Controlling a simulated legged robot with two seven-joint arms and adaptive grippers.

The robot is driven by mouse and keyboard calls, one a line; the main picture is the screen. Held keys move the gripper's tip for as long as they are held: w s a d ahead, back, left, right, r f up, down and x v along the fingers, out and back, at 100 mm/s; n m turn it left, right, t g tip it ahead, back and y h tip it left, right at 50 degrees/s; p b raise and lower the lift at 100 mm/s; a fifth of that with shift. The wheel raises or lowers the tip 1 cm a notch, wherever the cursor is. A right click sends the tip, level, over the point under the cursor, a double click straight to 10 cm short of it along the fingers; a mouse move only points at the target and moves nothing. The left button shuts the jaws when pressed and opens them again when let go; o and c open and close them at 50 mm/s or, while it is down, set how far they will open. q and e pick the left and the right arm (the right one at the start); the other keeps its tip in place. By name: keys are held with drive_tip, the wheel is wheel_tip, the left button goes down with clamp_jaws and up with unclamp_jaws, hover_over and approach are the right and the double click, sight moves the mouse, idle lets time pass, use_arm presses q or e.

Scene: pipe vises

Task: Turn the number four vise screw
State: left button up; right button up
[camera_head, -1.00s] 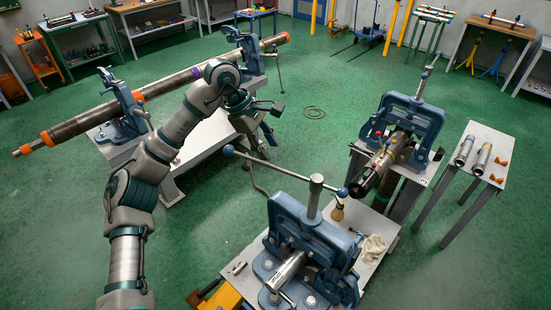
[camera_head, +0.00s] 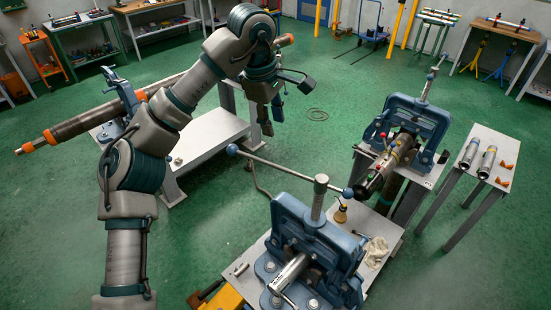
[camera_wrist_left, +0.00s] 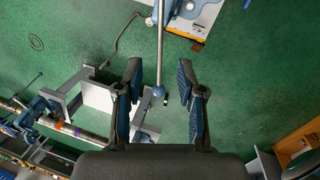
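My left gripper (camera_head: 268,115) hangs fingers down above the floor, beyond the near blue vise (camera_head: 315,245), and is apart from it. In the left wrist view the gripper (camera_wrist_left: 161,75) is open and empty. The near vise has an upright screw (camera_head: 318,203) with a long T-handle bar (camera_head: 285,171) ending in blue balls. In the left wrist view the bar (camera_wrist_left: 160,50) and its end ball (camera_wrist_left: 159,91) line up between the open fingers, apart from them. A second blue vise (camera_head: 415,122) stands at the right. No vise number is legible. My right gripper is not in view.
A long pipe (camera_head: 75,127) rests in a vise on the left bench, partly hidden by my arm. A small table (camera_head: 480,185) at the right holds metal cylinders. A brush (camera_head: 341,212) and rag (camera_head: 375,250) lie beside the near vise. Green floor is clear around the benches.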

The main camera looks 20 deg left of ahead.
use_arm(q)
drive_tip(key=r, duration=0.1)
drive_tip(key=y+b, duration=0.1)
drive_tip(key=b, duration=0.1)
approach(280, 167)
drive_tip(key=f, duration=0.3)
drive_tip(key=w+f, duration=0.1)
drive_tip(key=f, duration=0.3)
drive_tip(key=shift+w+d+f+p, duration=0.1)
drive_tip(key=shift+w+f+p, duration=0.1)
drive_tip(key=shift+f+p, duration=0.1)
drive_tip(key=shift+w+d+f, duration=0.15)
drive_tip(key=shift+d+f, duration=0.15)
drive_tip(key=shift+f, duration=0.05)
drive_tip(key=shift+a, duration=0.3)
clamp_jaws()
